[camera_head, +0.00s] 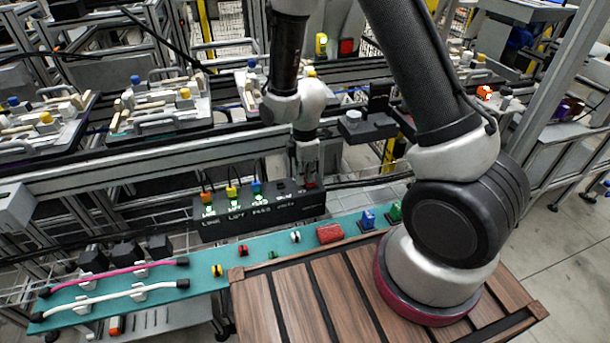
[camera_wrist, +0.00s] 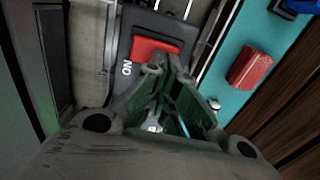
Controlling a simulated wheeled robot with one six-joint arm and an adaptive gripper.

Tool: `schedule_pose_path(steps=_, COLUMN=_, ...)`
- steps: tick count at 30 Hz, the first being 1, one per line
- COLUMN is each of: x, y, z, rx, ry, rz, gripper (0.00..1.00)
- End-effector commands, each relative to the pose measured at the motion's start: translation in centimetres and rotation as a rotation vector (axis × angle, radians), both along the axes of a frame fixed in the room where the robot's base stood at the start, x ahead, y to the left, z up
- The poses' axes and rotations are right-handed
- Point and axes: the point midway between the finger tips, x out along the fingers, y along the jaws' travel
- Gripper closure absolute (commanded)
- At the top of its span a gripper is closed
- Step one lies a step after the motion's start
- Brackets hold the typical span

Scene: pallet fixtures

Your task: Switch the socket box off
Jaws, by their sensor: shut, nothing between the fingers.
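The socket box (camera_head: 262,221) is a long black box above the teal strip in the head view. Orange, yellow and blue plugs stand in it, and green lights glow beside them. In the wrist view its right end shows a red rocker switch (camera_wrist: 157,46) with the word ON beside it. My gripper (camera_head: 311,183) hangs over that right end. In the wrist view my gripper (camera_wrist: 162,66) is shut and empty, with its fingertips at the red switch's lower edge. I cannot tell whether they touch it.
A teal strip (camera_head: 270,246) in front of the box carries small coloured parts and a red block (camera_head: 329,234). Pink (camera_head: 118,276) and white (camera_head: 112,302) cables lie at its left. A slatted wooden pallet (camera_head: 330,290) is nearer. Rails and fixture trays stand behind.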

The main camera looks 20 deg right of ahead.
Motion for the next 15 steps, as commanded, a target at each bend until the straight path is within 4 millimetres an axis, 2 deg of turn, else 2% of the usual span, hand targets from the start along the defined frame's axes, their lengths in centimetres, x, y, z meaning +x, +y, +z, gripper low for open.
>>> schedule_pose_path(steps=5, x=-0.01, y=0.0, z=-0.03, rx=0.0, ry=0.0, rz=0.0, gripper=1.0)
schedule_pose_path(steps=8, x=-0.2, y=-0.02, z=-0.78, rx=-0.001, ry=0.002, rz=0.0, gripper=1.0)
schedule_pose_path(steps=15, x=-0.13, y=-0.01, z=-0.64, rx=-0.001, ry=0.001, rz=0.0, gripper=1.0)
